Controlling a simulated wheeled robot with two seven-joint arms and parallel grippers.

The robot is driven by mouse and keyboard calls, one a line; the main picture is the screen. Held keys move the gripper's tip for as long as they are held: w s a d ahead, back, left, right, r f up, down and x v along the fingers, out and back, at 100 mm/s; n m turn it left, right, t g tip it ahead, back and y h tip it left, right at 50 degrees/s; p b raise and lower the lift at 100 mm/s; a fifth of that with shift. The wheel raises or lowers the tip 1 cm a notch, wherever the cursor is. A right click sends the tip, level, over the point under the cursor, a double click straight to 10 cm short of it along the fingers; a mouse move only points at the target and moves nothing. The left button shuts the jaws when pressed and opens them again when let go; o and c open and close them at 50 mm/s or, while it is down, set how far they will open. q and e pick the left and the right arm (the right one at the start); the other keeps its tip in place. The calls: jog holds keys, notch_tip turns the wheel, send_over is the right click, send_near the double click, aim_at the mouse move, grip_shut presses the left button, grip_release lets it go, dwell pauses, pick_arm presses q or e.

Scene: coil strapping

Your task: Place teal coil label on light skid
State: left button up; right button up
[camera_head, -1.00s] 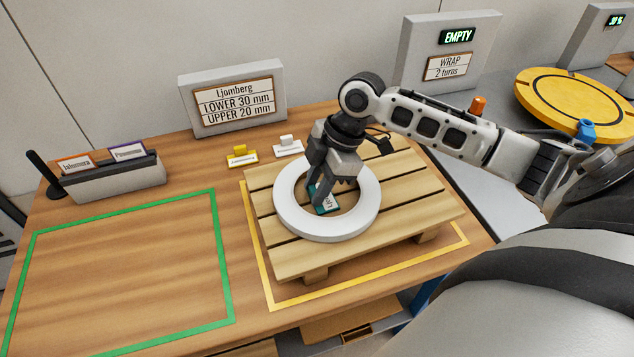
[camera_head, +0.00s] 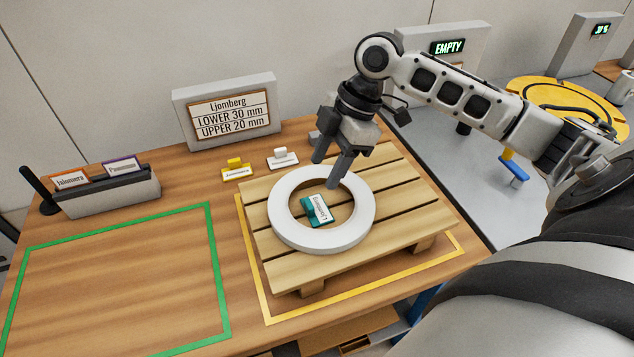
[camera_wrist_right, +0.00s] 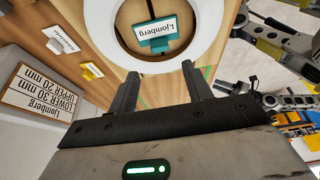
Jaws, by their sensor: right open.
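The teal coil label (camera_head: 316,210), reading Ljomberg, lies on the light wooden skid (camera_head: 405,220) inside the hole of a white ring-shaped coil (camera_head: 285,225). My right gripper (camera_head: 327,172) is open and empty above the far side of the coil, apart from the label. In the right wrist view the label (camera_wrist_right: 155,35) shows beyond the two spread fingers (camera_wrist_right: 161,85), within the coil (camera_wrist_right: 105,30).
A grey holder (camera_head: 108,192) with two labels is at the left. A sign (camera_head: 228,110) stands at the back. The green-outlined area (camera_head: 120,275) is clear.

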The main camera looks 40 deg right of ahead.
jog(key=shift+v, duration=1.8)
